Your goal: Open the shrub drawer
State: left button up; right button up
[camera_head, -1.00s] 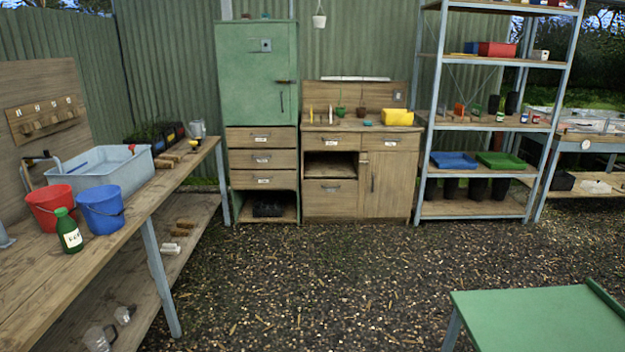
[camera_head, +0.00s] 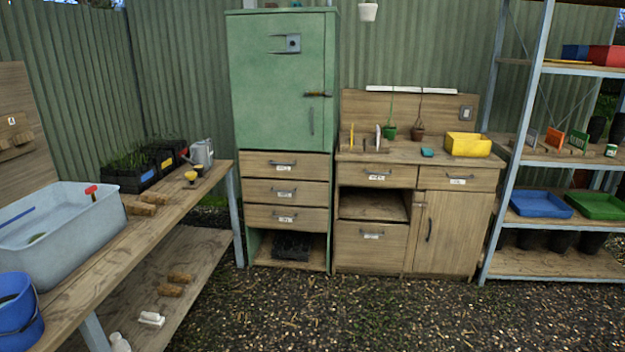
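Several wooden drawers with metal handles and small white labels stand ahead in the head view, and all look shut. Three are stacked under the green cabinet: a top drawer (camera_head: 284,165), a middle drawer (camera_head: 286,192) and a lower drawer (camera_head: 287,217). The wooden bench unit beside it has an upper left drawer (camera_head: 376,175), an upper right drawer (camera_head: 457,178) and a large lower drawer (camera_head: 371,248). The labels are too small to read, so I cannot tell which is the shrub drawer. Neither of my grippers is in view.
A wooden table (camera_head: 98,262) with a grey tub (camera_head: 70,235) and a blue bucket (camera_head: 18,315) runs along the left. A metal shelf rack (camera_head: 515,150) stands at right. The green cabinet door (camera_head: 280,90) is shut. Gravel floor (camera_head: 350,315) before the drawers is clear.

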aim_at(272, 190)
jog(key=i+z, duration=0.15)
jog(key=i, duration=0.85)
jog(key=i+j+z, duration=0.2)
jog(key=i, duration=0.75)
jog(key=l, duration=0.1)
